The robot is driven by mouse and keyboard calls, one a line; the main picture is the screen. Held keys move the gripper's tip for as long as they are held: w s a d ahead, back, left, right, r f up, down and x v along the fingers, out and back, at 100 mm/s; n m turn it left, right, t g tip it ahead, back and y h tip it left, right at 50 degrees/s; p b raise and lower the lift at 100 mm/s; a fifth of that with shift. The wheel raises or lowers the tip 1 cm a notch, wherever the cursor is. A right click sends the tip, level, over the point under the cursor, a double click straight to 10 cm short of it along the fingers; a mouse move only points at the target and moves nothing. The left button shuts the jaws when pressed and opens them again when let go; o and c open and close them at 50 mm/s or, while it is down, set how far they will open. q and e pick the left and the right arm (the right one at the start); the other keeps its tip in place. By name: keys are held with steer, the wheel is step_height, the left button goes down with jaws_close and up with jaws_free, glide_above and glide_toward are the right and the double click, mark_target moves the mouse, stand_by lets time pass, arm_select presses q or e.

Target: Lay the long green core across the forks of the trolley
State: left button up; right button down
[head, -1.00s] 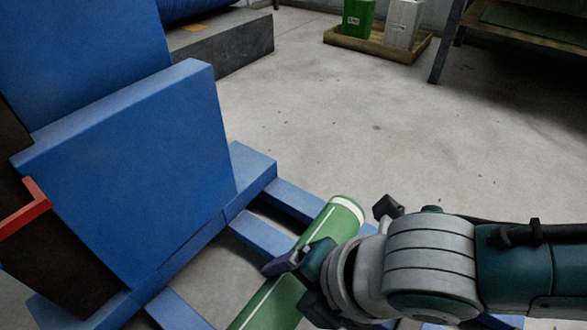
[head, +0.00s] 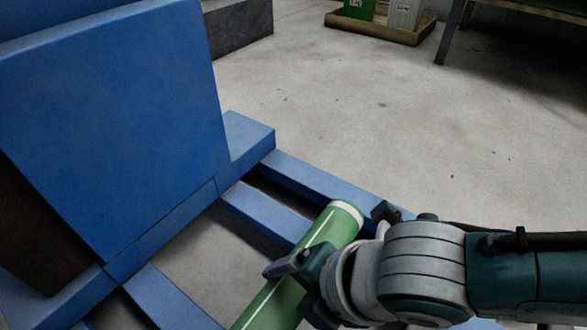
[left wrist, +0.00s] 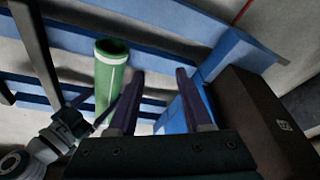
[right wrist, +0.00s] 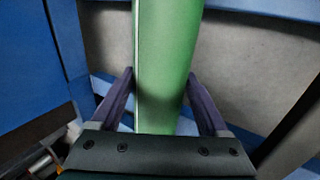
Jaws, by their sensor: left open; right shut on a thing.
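The long green core (head: 335,228), with a white stripe, slants across the lower middle of the head view. My right gripper (head: 335,240) is shut around it near its far end, a finger on each side, also in the right wrist view (right wrist: 160,85). Blue trolley forks (head: 318,180) run beneath the core; I cannot tell whether it touches them. The core's near part leaves the head view at the bottom. In the left wrist view, my left gripper (left wrist: 160,75) is open and empty, with the core (left wrist: 110,75) beyond it to the left.
The trolley's blue upright block (head: 110,130) rises left of the core. A dark brown box-like part (left wrist: 260,120) is close to my left gripper on the right. A wooden tray with bins (head: 380,25) and a table (head: 520,12) stand at the back. Open floor (head: 370,110) lies between.

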steer(key=shift+a+f, duration=0.1)
steer(key=shift+f, duration=0.55)
jaws_free()
steer(key=shift+f, duration=0.1)
steer(key=p+v, duration=0.8)
steer(key=shift+r+p, duration=0.3)
steer(key=shift+r, duration=0.05)
steer(key=shift+s+d+r+p, duration=0.25)
steer(key=shift+d+r+p, duration=0.25)
steer(key=shift+r+p, duration=0.1)
steer(key=shift+f, duration=0.1)
